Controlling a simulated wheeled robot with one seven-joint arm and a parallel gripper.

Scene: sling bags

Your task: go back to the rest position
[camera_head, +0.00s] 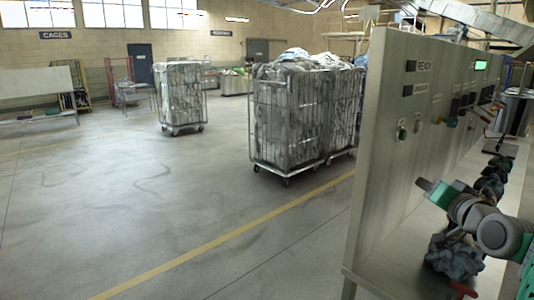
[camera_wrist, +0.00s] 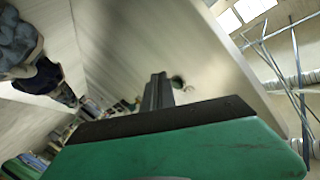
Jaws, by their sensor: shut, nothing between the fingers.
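My gripper (camera_head: 424,184) is in the right part of the head view, in front of the steel control panel (camera_head: 385,150). Its fingers point left and slightly up, and they look closed with nothing held. In the wrist view the fingers (camera_wrist: 157,90) stand together above the green gripper body, with the panel face behind them. A grey crumpled bundle (camera_head: 455,255) sits on the panel's ledge below my wrist. Part of my arm covers some of the ledge.
A green knob (camera_head: 402,134) and several other controls line the panel, with a lit green display (camera_head: 481,65). Dark items (camera_head: 492,178) lie farther along the ledge. Wire cages of laundry (camera_head: 290,115) stand on the floor.

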